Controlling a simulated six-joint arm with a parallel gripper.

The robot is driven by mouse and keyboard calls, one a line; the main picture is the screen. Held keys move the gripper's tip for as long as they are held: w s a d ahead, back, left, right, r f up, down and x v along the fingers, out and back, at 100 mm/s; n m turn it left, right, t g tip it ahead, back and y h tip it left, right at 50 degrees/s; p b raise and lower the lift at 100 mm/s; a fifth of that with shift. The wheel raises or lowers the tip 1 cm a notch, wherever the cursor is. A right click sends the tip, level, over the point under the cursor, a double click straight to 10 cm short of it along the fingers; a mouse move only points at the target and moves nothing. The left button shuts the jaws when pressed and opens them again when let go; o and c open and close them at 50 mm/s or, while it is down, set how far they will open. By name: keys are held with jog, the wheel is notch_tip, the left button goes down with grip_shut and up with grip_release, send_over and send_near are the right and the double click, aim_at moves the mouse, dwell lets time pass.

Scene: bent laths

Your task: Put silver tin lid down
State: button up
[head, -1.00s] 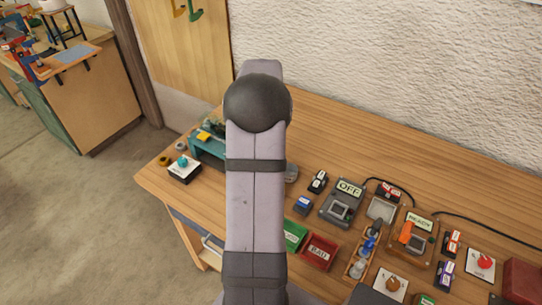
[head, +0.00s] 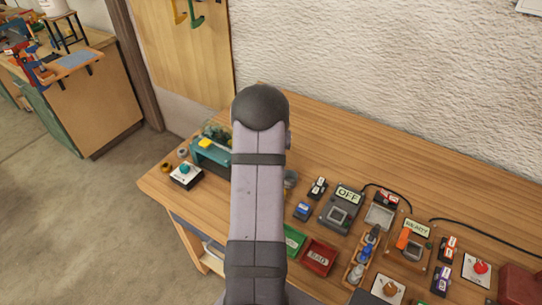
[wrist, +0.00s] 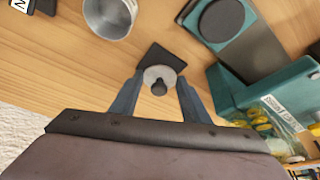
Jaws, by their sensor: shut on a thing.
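In the wrist view my gripper (wrist: 158,88) is shut on the silver tin lid (wrist: 152,73), a small round grey disc with a dark knob facing the camera. The lid is over a dark square pad (wrist: 163,56) on the wooden table. I cannot tell whether it touches the pad. An open silver tin (wrist: 109,16) stands beyond it to the left. In the head view my arm hides the gripper and the lid.
A teal machine (wrist: 230,92) stands close on the right in the wrist view; it also shows in the head view (head: 211,152). A dark plate with a round pad (wrist: 221,20) lies beyond. Green (head: 293,239) and red (head: 318,258) trays sit right of my arm. Bare table lies behind.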

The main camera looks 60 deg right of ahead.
jog(key=shift+f, duration=0.95)
jog(key=shift+f, duration=0.2)
jog(key=o, duration=1)
jog(key=shift+r, duration=0.15)
jog(key=shift+r, duration=0.4)
jog(key=b+v, duration=0.2)
jog(key=v, duration=0.9)
jog(key=shift+a+r, duration=0.1)
jog(key=shift+a, duration=0.1)
